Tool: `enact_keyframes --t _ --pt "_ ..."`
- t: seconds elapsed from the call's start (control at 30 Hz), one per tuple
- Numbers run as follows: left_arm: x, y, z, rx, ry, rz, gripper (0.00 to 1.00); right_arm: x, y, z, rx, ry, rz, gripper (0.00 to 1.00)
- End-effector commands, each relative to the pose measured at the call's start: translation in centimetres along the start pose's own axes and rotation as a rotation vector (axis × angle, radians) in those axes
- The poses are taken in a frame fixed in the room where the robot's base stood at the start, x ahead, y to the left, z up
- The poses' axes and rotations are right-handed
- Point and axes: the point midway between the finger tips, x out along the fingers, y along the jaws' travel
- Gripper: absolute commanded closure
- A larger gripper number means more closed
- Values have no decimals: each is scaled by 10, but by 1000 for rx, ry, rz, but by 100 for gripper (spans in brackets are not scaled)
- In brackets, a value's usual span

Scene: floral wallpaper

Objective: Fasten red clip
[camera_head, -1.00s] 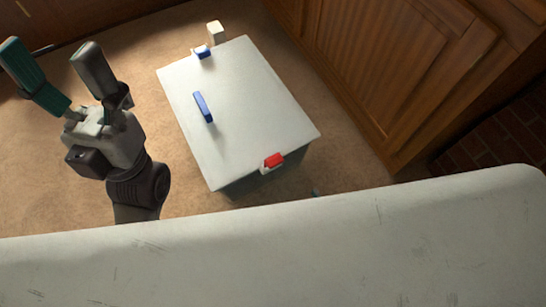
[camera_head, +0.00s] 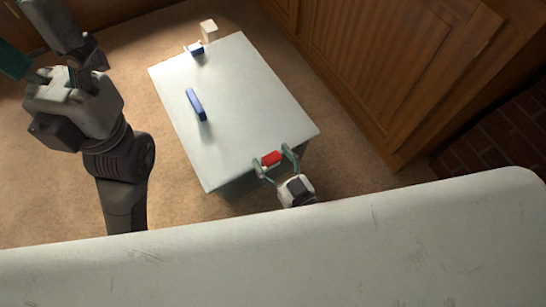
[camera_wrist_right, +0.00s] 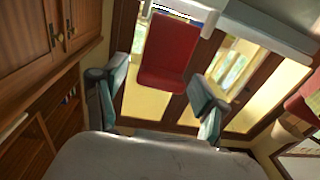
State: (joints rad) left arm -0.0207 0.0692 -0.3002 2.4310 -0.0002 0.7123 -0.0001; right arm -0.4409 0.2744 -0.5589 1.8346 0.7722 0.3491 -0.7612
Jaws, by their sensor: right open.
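The red clip (camera_head: 271,158) is at the near edge of a box with a pale lid (camera_head: 250,100). My right gripper (camera_head: 274,163) is open at the near side of the box, one finger on each side of the clip. In the right wrist view the red clip (camera_wrist_right: 168,52) shows ahead, between and beyond the open fingers (camera_wrist_right: 158,97); I cannot tell whether they touch it. My left gripper (camera_head: 30,45) is at the upper left, away from the box, with its fingers spread and partly cut off by the frame edge.
The lid has a blue handle (camera_head: 196,104) and a blue clip (camera_head: 195,49) at its far edge. A small white block (camera_head: 209,31) is beyond it. Wooden cabinets (camera_head: 385,70) stand to the right. A pale scuffed surface (camera_head: 300,250) fills the foreground.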

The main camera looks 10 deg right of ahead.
Motion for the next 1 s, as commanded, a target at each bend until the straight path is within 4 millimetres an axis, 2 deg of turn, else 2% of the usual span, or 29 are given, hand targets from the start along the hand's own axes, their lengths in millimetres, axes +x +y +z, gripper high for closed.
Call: enact_keyframes --t 0.07,0.1,0.4,0.47,0.83,1.0 --pt "0 0 0 0 0 0 28 0 0 0 0 0 0 28" --pt "0 0 0 0 0 0 28 0 0 0 0 0 0 31" --pt "0 0 0 -1 0 0 28 0 0 0 0 0 0 81" --pt "0 0 0 -1 0 0 28 0 0 0 0 0 1 89" --pt "5 -1 -2 -2 -6 -7 28 0 0 -3 1 -18 1 89" --pt "-7 -2 0 -8 -66 -27 28 2 1 -5 0 -43 2 89"
